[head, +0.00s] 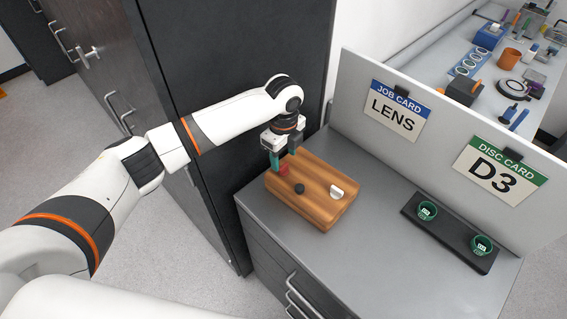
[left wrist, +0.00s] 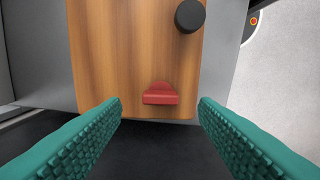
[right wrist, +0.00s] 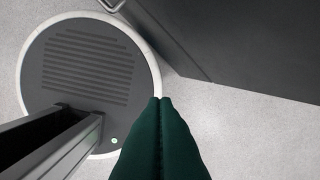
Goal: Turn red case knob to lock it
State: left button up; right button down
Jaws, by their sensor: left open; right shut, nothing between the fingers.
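The red knob (left wrist: 160,94) sits on top of the wooden case (left wrist: 130,45), near one edge. In the head view the red knob (head: 284,170) is at the left end of the case (head: 318,211), beside my left gripper (head: 278,162). In the left wrist view my left gripper (left wrist: 160,112) is open, with one green finger on each side of the knob and clear gaps between. Whether the fingertips reach down to the knob's height is hard to tell. My right gripper (right wrist: 160,100) is shut and empty, above the floor in the right wrist view.
A black knob (head: 299,188) and a white knob (head: 336,191) also stand on the case. A black tray (head: 450,232) with two green cups is at the right of the grey counter (head: 400,262). A panel with two cards stands behind. A dark cabinet rises at the left.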

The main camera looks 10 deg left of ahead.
aim_at(284, 166)
pick_arm(q)
notch_tip(284, 166, up, 8)
jog(key=b, duration=0.2)
jog(key=shift+r, duration=0.2)
jog(key=shift+f, duration=0.1)
